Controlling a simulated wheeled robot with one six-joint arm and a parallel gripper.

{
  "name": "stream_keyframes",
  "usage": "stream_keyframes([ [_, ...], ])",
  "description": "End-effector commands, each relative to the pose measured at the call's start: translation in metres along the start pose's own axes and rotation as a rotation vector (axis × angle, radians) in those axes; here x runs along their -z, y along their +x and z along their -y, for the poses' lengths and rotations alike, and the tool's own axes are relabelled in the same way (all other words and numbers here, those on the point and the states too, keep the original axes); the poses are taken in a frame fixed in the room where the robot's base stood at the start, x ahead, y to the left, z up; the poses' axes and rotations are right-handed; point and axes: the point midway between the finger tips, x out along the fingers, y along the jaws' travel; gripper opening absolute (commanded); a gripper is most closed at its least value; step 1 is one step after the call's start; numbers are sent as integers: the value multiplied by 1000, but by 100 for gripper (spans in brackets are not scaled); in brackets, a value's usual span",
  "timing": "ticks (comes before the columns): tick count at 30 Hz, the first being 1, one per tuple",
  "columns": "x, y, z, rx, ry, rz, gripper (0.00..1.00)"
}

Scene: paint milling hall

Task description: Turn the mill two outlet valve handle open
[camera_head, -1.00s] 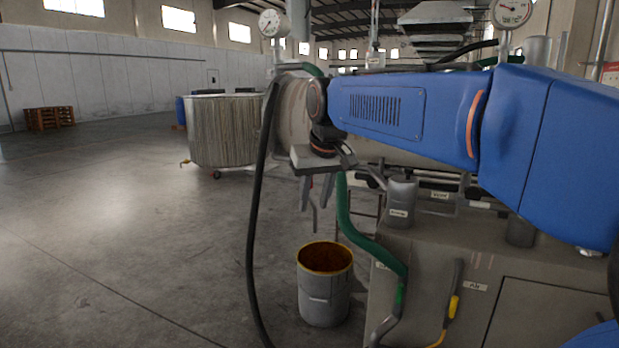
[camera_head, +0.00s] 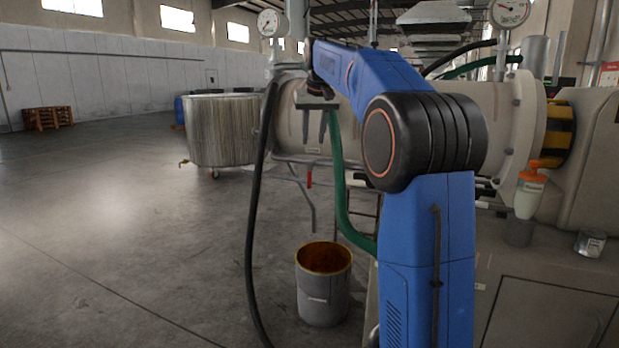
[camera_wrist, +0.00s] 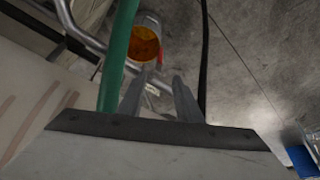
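A small red handle (camera_head: 309,178) hangs down at the outlet pipe (camera_head: 300,185) under the beige horizontal mill cylinder (camera_head: 300,128). No readable label shows which mill it is. My gripper (camera_head: 322,138) points down in front of the cylinder, above the handle and apart from it in the head view. In the wrist view, its two fingers (camera_wrist: 160,78) are spread with nothing between them.
A yellow-rimmed bucket (camera_head: 323,285) with orange-brown contents stands on the floor below the pipe. A green hose (camera_head: 342,195) and a black hose (camera_head: 253,215) hang close to my gripper. A large metal vat (camera_head: 222,130) stands behind left.

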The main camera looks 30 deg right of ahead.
Motion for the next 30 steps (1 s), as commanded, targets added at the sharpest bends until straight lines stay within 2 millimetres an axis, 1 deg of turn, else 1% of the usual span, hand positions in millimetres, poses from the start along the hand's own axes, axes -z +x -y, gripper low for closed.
stream_keyframes([
  [5, 1, 14, 0, 0, 1, 2, 32],
  [8, 0, 29, 0, 0, 1, 2, 32],
  [24, 0, 124, 0, 0, 1, 3, 32],
  [30, 0, 154, 0, 0, 1, 2, 32],
])
